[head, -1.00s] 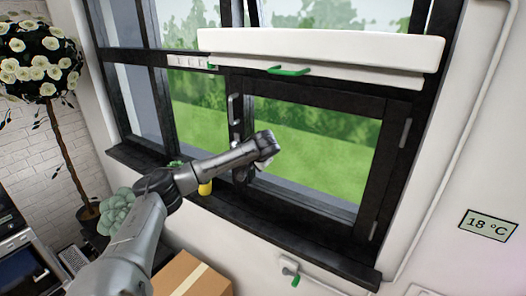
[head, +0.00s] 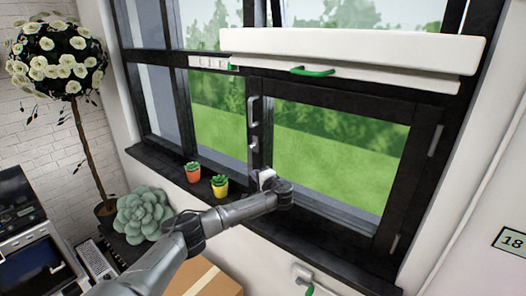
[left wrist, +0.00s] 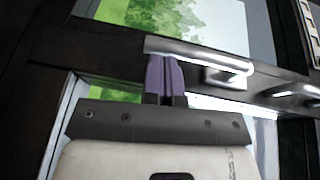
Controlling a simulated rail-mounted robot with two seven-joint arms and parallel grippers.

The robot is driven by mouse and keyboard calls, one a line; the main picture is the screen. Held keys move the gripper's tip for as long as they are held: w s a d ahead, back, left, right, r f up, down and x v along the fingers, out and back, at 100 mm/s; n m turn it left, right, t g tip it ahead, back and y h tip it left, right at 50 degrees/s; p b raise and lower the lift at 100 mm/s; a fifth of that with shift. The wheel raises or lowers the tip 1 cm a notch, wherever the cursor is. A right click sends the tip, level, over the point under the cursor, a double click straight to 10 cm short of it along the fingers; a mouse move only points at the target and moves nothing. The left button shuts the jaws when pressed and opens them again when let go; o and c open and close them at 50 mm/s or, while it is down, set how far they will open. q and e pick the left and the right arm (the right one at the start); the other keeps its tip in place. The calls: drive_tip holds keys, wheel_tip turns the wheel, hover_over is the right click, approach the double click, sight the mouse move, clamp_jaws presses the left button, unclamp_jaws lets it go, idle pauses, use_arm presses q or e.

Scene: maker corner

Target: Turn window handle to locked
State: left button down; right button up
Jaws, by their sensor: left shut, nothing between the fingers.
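The black-framed window (head: 400,175) has a slim silver handle (head: 254,111) upright on its middle post, with a smaller silver fitting (head: 254,144) below it. My left gripper (head: 256,175) is low by that post, below both fittings, and partly hidden by its own wrist. In the left wrist view its purple fingers (left wrist: 165,60) are together and empty. Their tips overlap the end of a silver bar handle (left wrist: 212,58) on the dark frame; I cannot tell if they touch. Another silver fitting (left wrist: 300,92) shows to the right. My right gripper is not in view.
Two small potted succulents, orange (head: 193,173) and yellow (head: 220,186), stand on the dark sill left of the gripper. A white blind box (head: 350,50) with a green handle (head: 311,71) spans above. A cardboard box (head: 205,280) is below.

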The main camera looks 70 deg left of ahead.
use_arm(q)
drive_tip(key=shift+s+a+f+b, duration=0.25)
drive_tip(key=shift+a+b, duration=0.05)
drive_tip(key=shift+a, duration=0.2)
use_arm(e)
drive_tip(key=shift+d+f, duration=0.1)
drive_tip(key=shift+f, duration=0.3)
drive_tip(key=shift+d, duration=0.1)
use_arm(q)
drive_tip(key=w+d+b, duration=0.1)
drive_tip(key=w+d, duration=0.1)
drive_tip(key=d, duration=1.1)
drive_tip(key=shift+w+d, duration=0.3)
drive_tip(key=shift+d, duration=0.1)
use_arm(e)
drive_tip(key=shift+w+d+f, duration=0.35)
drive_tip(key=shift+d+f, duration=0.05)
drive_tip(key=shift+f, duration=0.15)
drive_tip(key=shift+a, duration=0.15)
